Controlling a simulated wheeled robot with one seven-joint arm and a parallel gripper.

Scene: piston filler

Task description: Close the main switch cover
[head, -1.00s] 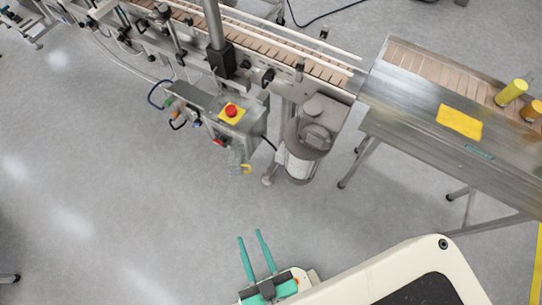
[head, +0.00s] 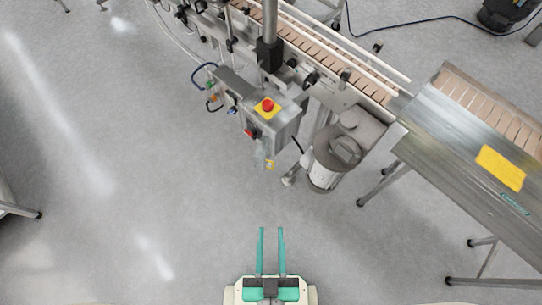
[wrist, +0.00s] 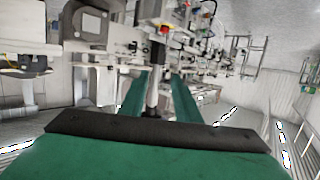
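The control box (head: 285,122) hangs off the conveyor's near side, with a red emergency button on a yellow plate (head: 267,106) on top. A small red switch (head: 250,133) shows on its near left face. Beside and below that switch is a pale, see-through flap (head: 261,154) with a yellow piece (head: 270,165) at its lower end; it looks like the switch cover, standing away from the switch. My gripper (head: 271,230) is open and empty, its two teal fingers apart and pointing at the box across clear floor. The wrist view shows the fingers (wrist: 158,80) with the red button (wrist: 165,30) beyond them; the cover is too small to tell there.
A round motor-like unit (head: 338,155) stands right of the box under the conveyor (head: 320,50). A metal table (head: 465,150) with legs stands at the right. Cables and handles lie left of the box. The floor between my gripper and the box is free.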

